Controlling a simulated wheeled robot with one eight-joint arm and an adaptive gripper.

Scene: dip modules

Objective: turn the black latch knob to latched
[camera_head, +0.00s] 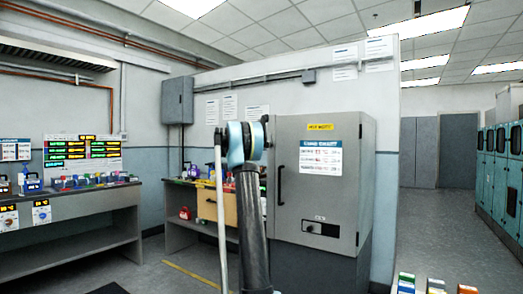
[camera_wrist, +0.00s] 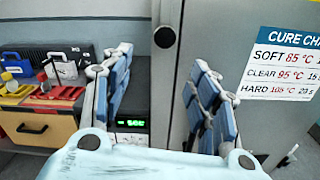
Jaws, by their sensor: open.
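A round black knob (camera_wrist: 164,37) sits on the pale upright strip at the left edge of the grey cure cabinet door. I take it for the latch knob; its turn position cannot be read. In the wrist view, my gripper (camera_wrist: 161,62) is open, with blue pads left and right of the knob in the picture and nothing between them. Contact with the knob does not show. In the head view, my gripper (camera_head: 240,141) stands in front of the cabinet's left side, and the knob cannot be made out there. The cabinet door (camera_head: 340,195) appears closed.
A green-lit display (camera_wrist: 131,122) lies behind my fingers. A bench holds a yellowish drawer (camera_wrist: 38,128) and red trays at left.

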